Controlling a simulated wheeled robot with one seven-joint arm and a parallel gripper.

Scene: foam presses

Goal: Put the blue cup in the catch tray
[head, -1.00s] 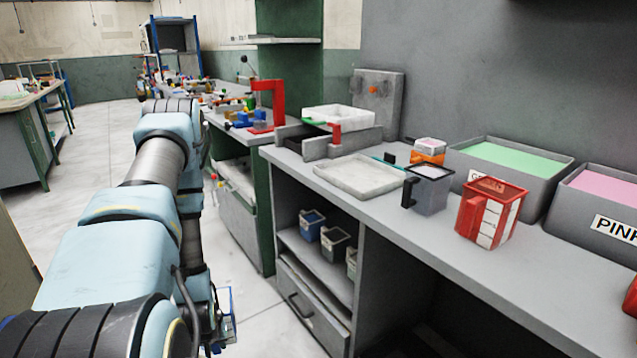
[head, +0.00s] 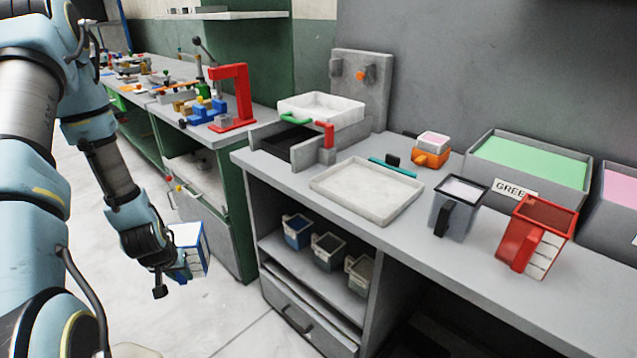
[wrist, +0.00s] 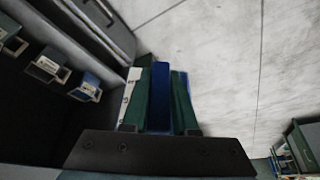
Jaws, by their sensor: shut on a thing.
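The blue cup (head: 196,262), blue with white faces, is held by my gripper (head: 172,268) over the floor, left of the counter and apart from it. In the wrist view the fingers of my gripper (wrist: 161,70) close on both sides of the blue cup (wrist: 160,105); a white marked strip shows at its left. The cup looks tilted, and its inside is hidden. A shallow pale tray (head: 328,193), seemingly the catch tray, lies on the counter in front of the press and looks empty.
A grey cup (head: 462,207) and a red cup (head: 518,240) stand right of the tray. A small orange-and-white container (head: 431,155) is behind. Several small cups, one blue (head: 297,233), sit on the shelf below. The counter's front edge (head: 330,215) lies between my gripper and tray.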

